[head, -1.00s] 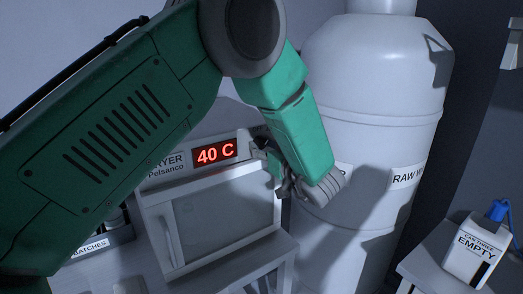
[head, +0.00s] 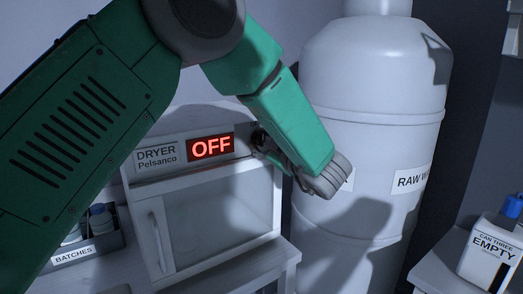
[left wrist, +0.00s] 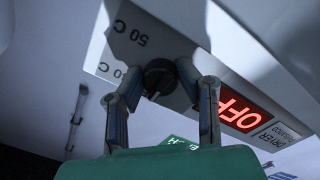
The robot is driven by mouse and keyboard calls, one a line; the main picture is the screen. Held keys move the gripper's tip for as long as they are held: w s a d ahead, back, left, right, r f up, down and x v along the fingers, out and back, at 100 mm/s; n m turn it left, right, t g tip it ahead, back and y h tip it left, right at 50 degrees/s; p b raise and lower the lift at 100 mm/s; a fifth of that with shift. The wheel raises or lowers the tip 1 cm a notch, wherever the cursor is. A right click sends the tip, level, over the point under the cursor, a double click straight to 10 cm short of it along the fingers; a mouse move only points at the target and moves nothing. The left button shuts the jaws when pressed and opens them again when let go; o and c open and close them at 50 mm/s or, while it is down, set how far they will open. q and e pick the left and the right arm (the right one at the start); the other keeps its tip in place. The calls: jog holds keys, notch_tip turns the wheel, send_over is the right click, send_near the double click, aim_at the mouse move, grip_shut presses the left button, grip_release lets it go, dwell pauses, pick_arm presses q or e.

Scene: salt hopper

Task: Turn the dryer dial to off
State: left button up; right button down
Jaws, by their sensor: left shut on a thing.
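The dryer (head: 205,205) is a pale cabinet with a glass-fronted door, and its red display (head: 210,146) reads OFF. The black dryer dial (left wrist: 158,77) sits on the front panel beside the display, with 50 C printed near it. My left gripper (left wrist: 160,76) is shut on the dial, one finger on each side of it. In the head view my left gripper (head: 262,146) reaches the right end of the panel and mostly hides the dial there. My right gripper is in neither view.
A large white tank (head: 370,90) labelled RAW stands close to the right of my left gripper. A white can (head: 488,252) marked EMPTY, with a blue cap, stands at the lower right. A BATCHES tray (head: 90,254) holds bottles at the lower left.

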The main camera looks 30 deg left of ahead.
pick_arm(q)
jog(key=shift+d+f, duration=0.1)
jog(key=shift+f, duration=0.05)
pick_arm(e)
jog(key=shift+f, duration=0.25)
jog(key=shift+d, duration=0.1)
pick_arm(q)
jog(key=o, duration=1.1)
jog(key=shift+s, duration=0.1)
jog(key=shift+s+d+r, duration=0.1)
jog(key=shift+d+r, duration=0.1)
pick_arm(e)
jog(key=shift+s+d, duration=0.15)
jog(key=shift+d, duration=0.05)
pick_arm(q)
jog(key=shift+d, duration=0.1)
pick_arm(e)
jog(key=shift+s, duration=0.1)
pick_arm(q)
jog(key=shift+d, duration=0.25)
jog(key=v, duration=1.1)
jog(key=shift+s+d, duration=0.15)
jog(key=shift+d, duration=0.1)
jog(key=shift+a+f, duration=0.1)
jog(key=shift+a, duration=0.05)
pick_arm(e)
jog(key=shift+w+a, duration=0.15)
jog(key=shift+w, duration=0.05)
